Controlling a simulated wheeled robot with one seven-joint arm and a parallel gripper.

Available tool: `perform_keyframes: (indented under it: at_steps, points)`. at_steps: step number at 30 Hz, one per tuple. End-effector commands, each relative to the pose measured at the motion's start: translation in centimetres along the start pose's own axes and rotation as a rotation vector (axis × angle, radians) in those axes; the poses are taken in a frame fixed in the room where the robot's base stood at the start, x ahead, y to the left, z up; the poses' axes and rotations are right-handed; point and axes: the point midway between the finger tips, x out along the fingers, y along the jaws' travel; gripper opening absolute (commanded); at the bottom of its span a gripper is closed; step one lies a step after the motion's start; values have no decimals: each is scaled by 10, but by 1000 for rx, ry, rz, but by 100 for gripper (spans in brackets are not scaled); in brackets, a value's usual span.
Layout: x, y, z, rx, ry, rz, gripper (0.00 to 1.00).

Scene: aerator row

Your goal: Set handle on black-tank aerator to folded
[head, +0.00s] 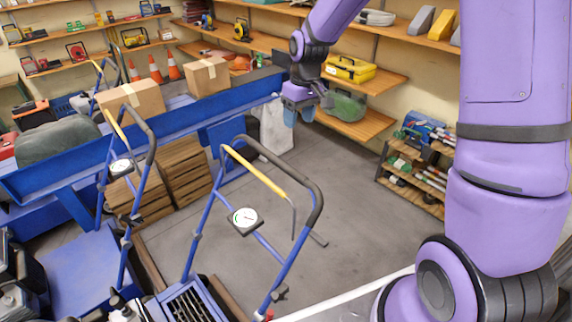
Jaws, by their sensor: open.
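The nearest aerator has a blue tube handle (284,262) with a dark grip bar, standing raised and slanted. A yellow lever (254,172) and a round white dial (244,220) sit on it. A second similar raised handle (148,170) stands to the left, with its own dial (121,167). A third handle (98,75) shows farther back. The tanks are cut off or hidden, so I cannot tell which aerator has the black one. My gripper (298,112) is open and empty, hanging beyond and above the nearest handle, apart from it in the picture.
A long blue bench or trough (150,142) crosses behind the handles, with cardboard boxes (206,75) on it. Wooden crates (182,170) stand below. A low rack (412,190) is at right. Grey floor (355,180) is clear between. Shelves line the walls.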

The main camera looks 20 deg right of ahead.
Motion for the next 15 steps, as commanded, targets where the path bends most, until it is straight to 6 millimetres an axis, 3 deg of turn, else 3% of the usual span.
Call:
perform_keyframes:
  at_steps: [3,6,15]
  points:
    - [33,6,-14,-15,-22,-44,57]
    - [52,7,-23,-26,-32,-70,57]
    - [78,8,-29,-35,-39,-94,57]
